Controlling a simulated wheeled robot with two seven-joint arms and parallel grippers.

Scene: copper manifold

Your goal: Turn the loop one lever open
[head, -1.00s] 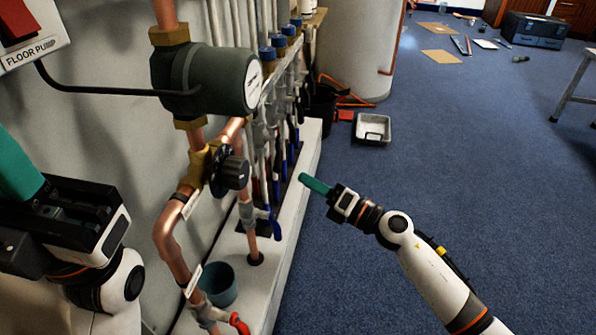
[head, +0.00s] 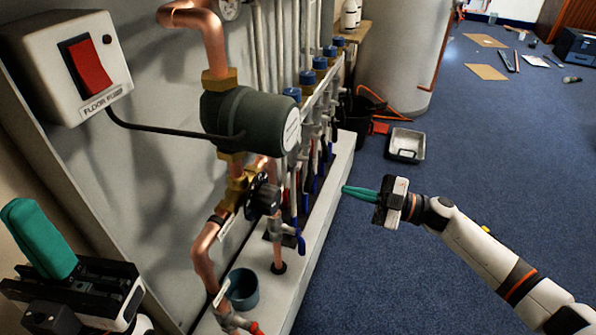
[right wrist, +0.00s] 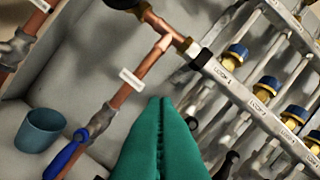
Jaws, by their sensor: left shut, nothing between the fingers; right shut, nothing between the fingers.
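My right gripper (head: 345,189) is shut and empty, its teal fingers pointing left toward the pipe rack in the head view, apart from the levers. In the right wrist view its closed fingers (right wrist: 160,104) point up between the copper pipe and the manifold bar (right wrist: 232,84). The bar carries small loop labels, too small to read surely. Several lever handles hang below the manifold (head: 318,112); I cannot tell which is loop one's. A blue lever (head: 300,243) sits on the nearer pipe and shows in the wrist view (right wrist: 64,157). My left gripper (head: 22,207) is shut and empty, at lower left.
A dark green pump (head: 240,112) and a black knob (head: 264,197) stick out from the wall panel. A floor pump switch box (head: 72,65) hangs above my left gripper. A teal bucket (head: 243,289) stands on the white ledge (head: 315,235).

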